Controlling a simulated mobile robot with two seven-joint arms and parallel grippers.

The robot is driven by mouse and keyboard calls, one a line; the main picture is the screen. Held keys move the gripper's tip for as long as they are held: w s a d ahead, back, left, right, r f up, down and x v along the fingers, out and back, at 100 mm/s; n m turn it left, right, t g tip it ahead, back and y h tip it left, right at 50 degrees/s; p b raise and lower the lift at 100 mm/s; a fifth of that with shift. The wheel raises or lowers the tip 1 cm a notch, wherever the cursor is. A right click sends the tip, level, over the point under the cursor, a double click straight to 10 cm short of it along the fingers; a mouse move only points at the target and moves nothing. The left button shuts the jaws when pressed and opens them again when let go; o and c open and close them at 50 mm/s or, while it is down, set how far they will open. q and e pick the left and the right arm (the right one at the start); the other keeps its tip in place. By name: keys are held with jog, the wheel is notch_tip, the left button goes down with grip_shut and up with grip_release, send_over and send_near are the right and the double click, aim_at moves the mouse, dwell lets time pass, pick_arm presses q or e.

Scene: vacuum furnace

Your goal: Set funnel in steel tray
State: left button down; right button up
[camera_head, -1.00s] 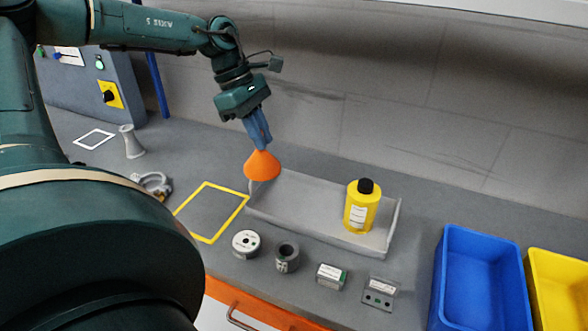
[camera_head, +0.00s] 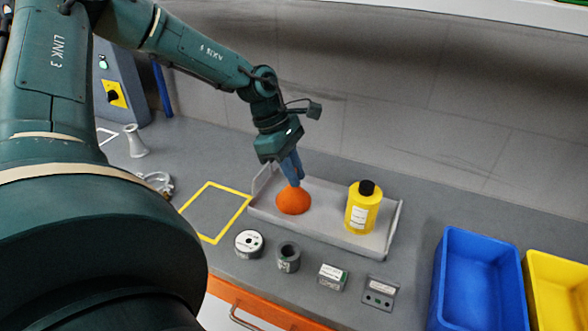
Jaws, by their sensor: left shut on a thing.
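The orange funnel (camera_head: 292,201) is wide end down over the left part of the steel tray (camera_head: 330,228). It appears to be at or just above the tray floor; I cannot tell if it touches. My left gripper (camera_head: 295,180) points down from above and is shut on the funnel's narrow top. The yellow bottle (camera_head: 361,208) with a black cap stands upright in the right part of the tray. My right gripper is not in view.
Several small parts, including a white-topped ring (camera_head: 249,243) and a dark cylinder (camera_head: 288,257), line the bench in front of the tray. A blue bin (camera_head: 478,280) and a yellow bin (camera_head: 556,290) stand at the right. A yellow-outlined square (camera_head: 216,212) left of the tray is empty.

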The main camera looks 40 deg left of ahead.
pick_arm(q)
jog(key=c, duration=1.4)
grip_release()
jog(key=shift+a+r, duration=0.1)
jog(key=shift+r, duration=0.35)
jog(key=v, duration=1.1)
jog(key=shift+s+a, duration=0.1)
jog(key=shift+a, duration=0.05)
